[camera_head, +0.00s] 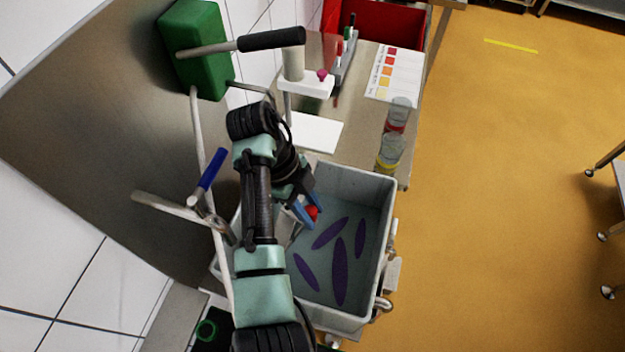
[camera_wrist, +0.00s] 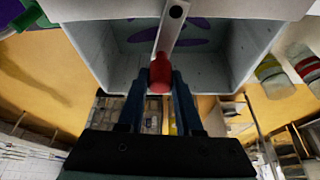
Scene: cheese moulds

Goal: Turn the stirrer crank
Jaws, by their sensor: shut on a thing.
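The stirrer crank shows in the wrist view as a flat pale metal arm (camera_wrist: 171,30) with a dark hole near its far end and a red knob (camera_wrist: 160,72) at its near end. My gripper (camera_wrist: 160,82) has its two blue fingers closed on either side of the red knob. In the head view the red knob (camera_head: 313,212) shows at the tips of my gripper (camera_head: 307,211), over the left part of the grey tub (camera_head: 373,187). My arm hides most of the crank there.
Purple oval shapes lie in the tub. A blue-handled lever (camera_head: 212,169) stands left of my arm. Beyond are a green block (camera_head: 195,50), a black-handled bar (camera_head: 271,39), a white card (camera_head: 316,132) and jars (camera_head: 390,152). Open yellow floor (camera_head: 480,200) lies to the right.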

